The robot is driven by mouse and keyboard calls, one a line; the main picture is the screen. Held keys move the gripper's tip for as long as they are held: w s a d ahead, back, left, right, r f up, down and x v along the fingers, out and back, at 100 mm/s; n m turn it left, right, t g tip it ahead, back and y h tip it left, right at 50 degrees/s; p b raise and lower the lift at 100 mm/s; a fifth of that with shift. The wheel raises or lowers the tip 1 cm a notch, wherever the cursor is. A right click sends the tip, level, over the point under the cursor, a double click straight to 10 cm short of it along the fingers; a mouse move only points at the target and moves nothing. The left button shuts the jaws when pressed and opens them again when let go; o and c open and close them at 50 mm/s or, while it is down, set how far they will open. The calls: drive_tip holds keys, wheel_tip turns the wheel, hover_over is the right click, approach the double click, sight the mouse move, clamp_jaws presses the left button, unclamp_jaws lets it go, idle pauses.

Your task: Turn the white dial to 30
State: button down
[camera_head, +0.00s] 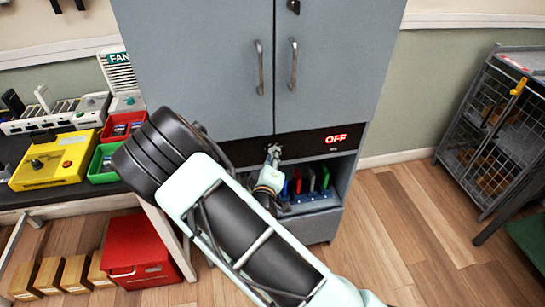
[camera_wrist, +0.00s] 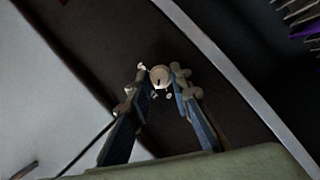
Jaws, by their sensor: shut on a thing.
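The white dial (camera_wrist: 160,76) is a small round knob with a dark mark near its lower edge, on the dark panel (camera_head: 307,144) of the grey cabinet. In the wrist view my gripper (camera_wrist: 161,84) has one finger on each side of the dial, shut on it. In the head view my gripper (camera_head: 273,158) reaches the panel and mostly hides the dial. A red display (camera_head: 336,138) to the right of it reads OFF. Any numbers around the dial are too small to read; a few small pale marks show near it.
Below the panel is an open bay with several coloured upright pieces (camera_head: 311,182). Closed cabinet doors (camera_head: 335,60) are above. A table at left holds a yellow box (camera_head: 55,160) and red and green bins. A wire cage (camera_head: 497,125) stands right. Floor between is clear.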

drive_tip(key=shift+w+d+r+m+g+y+b, duration=0.15)
drive_tip(key=shift+m+g+y+b, duration=0.3)
drive_tip(key=shift+m+y+b, duration=0.65)
drive_tip(key=shift+s+d+m+g+y+b, duration=0.1)
drive_tip(key=shift+m+g+y+b, duration=0.45)
drive_tip(key=shift+m+b, duration=1)
drive_tip(key=shift+w+d+r+m+g+y+b, duration=0.15)
drive_tip(key=shift+m+g+y+b, duration=0.25)
drive_tip(key=shift+m+y+b, duration=0.7)
drive_tip(key=shift+m+h, duration=0.25)
drive_tip(key=shift+m, duration=0.2)
drive_tip(key=c, duration=1.7)
unclamp_jaws()
drive_tip(key=shift+c, duration=0.2)
drive_tip(key=shift+s, duration=0.1)
drive_tip(key=v, duration=0.7)
drive_tip(key=shift+s, duration=0.2)
